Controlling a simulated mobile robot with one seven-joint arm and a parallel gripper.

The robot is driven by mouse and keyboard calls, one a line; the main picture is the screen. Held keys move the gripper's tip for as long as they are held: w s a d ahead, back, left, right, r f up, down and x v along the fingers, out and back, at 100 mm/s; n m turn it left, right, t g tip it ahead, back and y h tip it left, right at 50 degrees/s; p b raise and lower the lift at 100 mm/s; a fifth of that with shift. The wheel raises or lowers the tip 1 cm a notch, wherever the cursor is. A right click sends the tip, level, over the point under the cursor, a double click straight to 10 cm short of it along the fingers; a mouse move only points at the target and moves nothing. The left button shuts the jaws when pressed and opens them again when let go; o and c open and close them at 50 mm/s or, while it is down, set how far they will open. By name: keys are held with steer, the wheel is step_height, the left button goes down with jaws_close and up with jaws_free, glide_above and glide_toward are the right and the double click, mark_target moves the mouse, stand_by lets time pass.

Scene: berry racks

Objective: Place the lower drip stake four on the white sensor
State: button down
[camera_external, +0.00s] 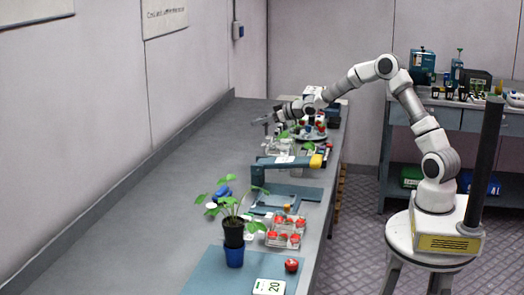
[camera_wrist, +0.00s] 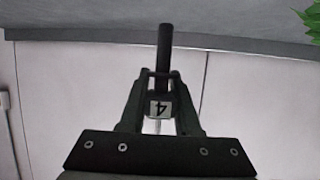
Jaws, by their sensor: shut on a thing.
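In the wrist view my gripper (camera_wrist: 160,82) is shut on the drip stake (camera_wrist: 164,45), a dark rod with a white tag (camera_wrist: 160,108) marked 4. The rod sticks out beyond the fingertips, and a thin pale part shows below the tag. In the external view my gripper (camera_external: 268,121) is above the far part of the long grey bench (camera_external: 165,215), near clear containers (camera_external: 278,147). The stake is too small to make out there. I cannot tell which of the small pale items on the bench is the white sensor.
Nearer are a potted strawberry plant (camera_external: 234,255), a punnet of red berries (camera_external: 285,239), a lone berry (camera_external: 292,265) and a card marked 20 (camera_external: 268,286). The bench's left side is clear.

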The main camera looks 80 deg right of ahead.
steer(key=w+a+r+n+g+y+p, duration=0.1)
steer(key=a+n+y, duration=0.3)
steer(key=a, duration=1.7)
steer(key=w+a+r+n+g+y+p, duration=0.1)
steer(key=a+n+y, duration=0.35)
steer(key=a, duration=1.55)
steer(key=s+a+n+g+y, duration=0.1)
steer(key=s+a, duration=0.2)
steer(key=a, duration=0.3)
steer(key=s+a+r+n+y+p, duration=0.1)
steer(key=s+a, duration=0.1)
steer(key=a, duration=0.3)
steer(key=s+a+n+g+y, duration=0.1)
steer(key=s+a+y, duration=0.15)
steer(key=a, duration=0.35)
steer(key=n+g+y+b, duration=0.2)
steer(key=n+g+b, duration=0.2)
steer(key=b, duration=0.1)
glide_above(263, 293)
step_height(263, 293, down, 5)
steer(key=shift+r, duration=0.1)
step_height(263, 293, down, 4)
steer(key=shift+f+b, duration=0.1)
steer(key=shift+b, duration=0.7)
